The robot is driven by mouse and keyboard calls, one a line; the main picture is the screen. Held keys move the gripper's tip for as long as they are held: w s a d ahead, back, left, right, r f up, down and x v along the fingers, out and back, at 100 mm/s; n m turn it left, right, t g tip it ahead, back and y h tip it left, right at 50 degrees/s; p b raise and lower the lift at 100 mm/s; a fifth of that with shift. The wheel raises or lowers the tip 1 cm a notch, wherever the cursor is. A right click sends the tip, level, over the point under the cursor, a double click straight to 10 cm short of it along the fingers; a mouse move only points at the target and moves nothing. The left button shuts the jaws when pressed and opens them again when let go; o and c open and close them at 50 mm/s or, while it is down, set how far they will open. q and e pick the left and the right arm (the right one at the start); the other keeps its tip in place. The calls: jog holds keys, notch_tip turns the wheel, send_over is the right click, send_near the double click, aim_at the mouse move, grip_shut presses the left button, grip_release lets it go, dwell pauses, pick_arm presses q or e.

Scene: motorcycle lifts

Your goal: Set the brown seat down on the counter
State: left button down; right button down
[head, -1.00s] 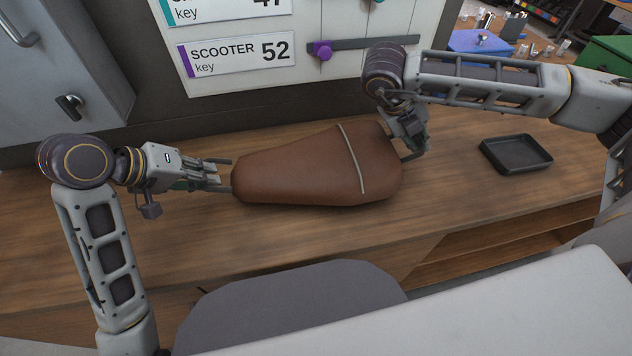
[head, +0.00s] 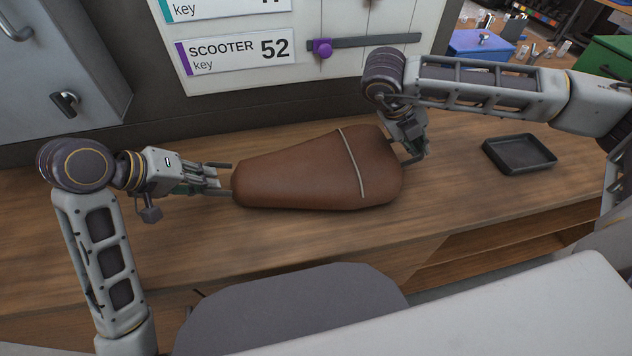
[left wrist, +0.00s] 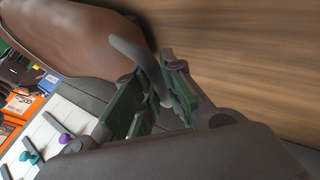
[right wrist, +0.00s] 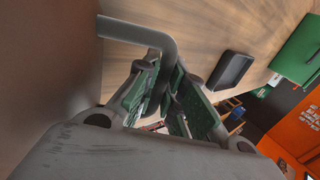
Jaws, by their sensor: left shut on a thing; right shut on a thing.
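The brown seat (head: 300,172) lies level over the wooden counter (head: 120,235), wide end to the right, with a pale strap across it. A dark shadow sits close under it; I cannot tell whether its underside touches the counter. My left gripper (head: 222,178) is shut on the grey bar at the seat's narrow end. That bar (left wrist: 135,55) shows between the fingers in the left wrist view. My right gripper (head: 415,148) is shut on the bar at the wide end, and this bar (right wrist: 150,35) shows in the right wrist view.
A black tray (head: 520,153) lies on the counter to the right of the seat. A key board (head: 300,85) hangs on the wall behind. A grey stool-like shape (head: 290,310) stands in front. The counter is clear in front of the seat.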

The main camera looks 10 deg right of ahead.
pick_arm(q)
jog(key=shift+f+b, duration=0.35)
pick_arm(e)
jog(key=shift+f, duration=0.35)
pick_arm(q)
jog(key=c, duration=2)
grip_release()
jog(key=shift+f, duration=0.1)
pick_arm(e)
jog(key=c, duration=2)
grip_release()
jog(key=shift+f, duration=0.1)
pick_arm(q)
jog(key=o, duration=0.5)
pick_arm(e)
jog(key=o, duration=0.5)
pick_arm(q)
jog(key=v, duration=1.2)
pick_arm(e)
jog(key=shift+a+r, duration=0.1)
jog(key=shift+r, duration=0.1)
